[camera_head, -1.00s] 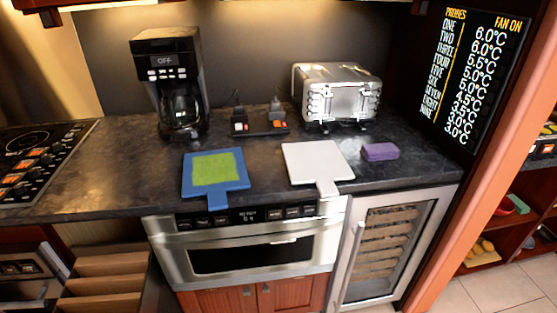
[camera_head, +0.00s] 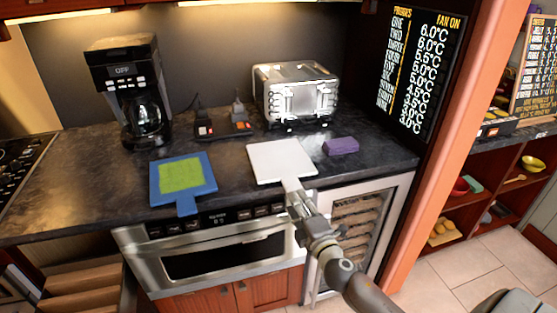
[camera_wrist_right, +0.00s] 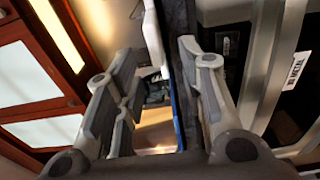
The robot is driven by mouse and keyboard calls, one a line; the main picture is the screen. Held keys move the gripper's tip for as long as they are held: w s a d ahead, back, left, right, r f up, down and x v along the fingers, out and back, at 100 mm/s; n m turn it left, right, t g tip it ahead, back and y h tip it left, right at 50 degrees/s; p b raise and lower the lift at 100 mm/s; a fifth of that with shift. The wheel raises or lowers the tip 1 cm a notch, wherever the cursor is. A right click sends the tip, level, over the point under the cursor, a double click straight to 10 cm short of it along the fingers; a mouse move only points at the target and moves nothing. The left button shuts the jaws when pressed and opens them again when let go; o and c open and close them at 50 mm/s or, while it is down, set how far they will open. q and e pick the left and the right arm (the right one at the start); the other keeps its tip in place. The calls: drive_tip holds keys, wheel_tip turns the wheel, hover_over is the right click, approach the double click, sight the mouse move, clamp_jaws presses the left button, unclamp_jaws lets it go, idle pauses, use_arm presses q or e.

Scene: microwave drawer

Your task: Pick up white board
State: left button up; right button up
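The white board (camera_head: 280,162) lies flat on the dark counter, its short handle (camera_head: 291,184) pointing to the front edge. My right gripper (camera_head: 299,207) is at the handle, by the counter's front edge. In the right wrist view my right gripper (camera_wrist_right: 158,95) has its two fingers spread apart. A white edge, likely the white board (camera_wrist_right: 153,38), shows between them beside the dark counter edge. I cannot tell whether a finger touches it. My left gripper is not in view.
A blue board with a green top (camera_head: 181,177) lies left of the white board. A purple block (camera_head: 341,146) lies to its right. A toaster (camera_head: 296,95), switches (camera_head: 224,127) and a coffee maker (camera_head: 130,95) stand behind. The microwave drawer (camera_head: 210,252) is below the counter.

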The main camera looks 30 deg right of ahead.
sight(289, 188)
drive_tip(key=shift+w+d+r+p, duration=0.1)
drive_tip(key=shift+w+d+p, duration=0.1)
drive_tip(key=shift+w, duration=0.85)
drive_tip(key=shift+w+d+p, duration=0.15)
drive_tip(key=shift+w+p, duration=0.1)
drive_tip(key=shift+w, duration=0.75)
drive_tip(key=shift+w+d+r+p, duration=0.1)
drive_tip(key=shift+w+d+p, duration=0.1)
drive_tip(key=shift+w, duration=0.85)
clamp_jaws()
